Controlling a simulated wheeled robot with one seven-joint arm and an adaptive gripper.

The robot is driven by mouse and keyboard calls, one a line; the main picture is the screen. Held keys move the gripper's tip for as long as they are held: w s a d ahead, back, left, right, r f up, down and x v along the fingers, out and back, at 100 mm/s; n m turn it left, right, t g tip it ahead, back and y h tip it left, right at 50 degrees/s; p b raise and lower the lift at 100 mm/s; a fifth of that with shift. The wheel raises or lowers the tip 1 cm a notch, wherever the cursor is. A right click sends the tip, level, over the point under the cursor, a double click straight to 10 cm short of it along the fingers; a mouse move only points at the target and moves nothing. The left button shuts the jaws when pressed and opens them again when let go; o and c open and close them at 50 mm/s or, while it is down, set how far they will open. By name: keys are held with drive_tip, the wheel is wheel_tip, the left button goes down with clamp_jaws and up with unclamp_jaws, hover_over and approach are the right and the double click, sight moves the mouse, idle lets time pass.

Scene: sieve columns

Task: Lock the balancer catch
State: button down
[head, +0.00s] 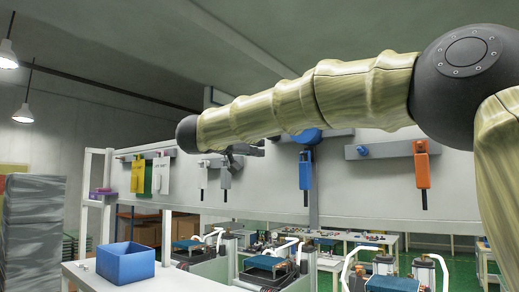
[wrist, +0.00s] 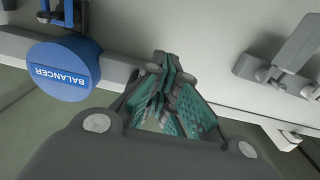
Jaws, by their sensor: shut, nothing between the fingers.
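The blue round balancer (wrist: 62,72), with a "BALANCER" label that reads upside down, is at the left of the wrist view. In the head view my gripper (head: 250,148) is left of the balancer, partly hidden by my arm.
Grey hooks (wrist: 290,62) are right of my gripper in the wrist view. Yellow, green and white tags (head: 150,176) hang at the left. A blue bin (head: 126,263) stands on the white table below.

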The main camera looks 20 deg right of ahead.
drive_tip(key=shift+v, duration=1.4)
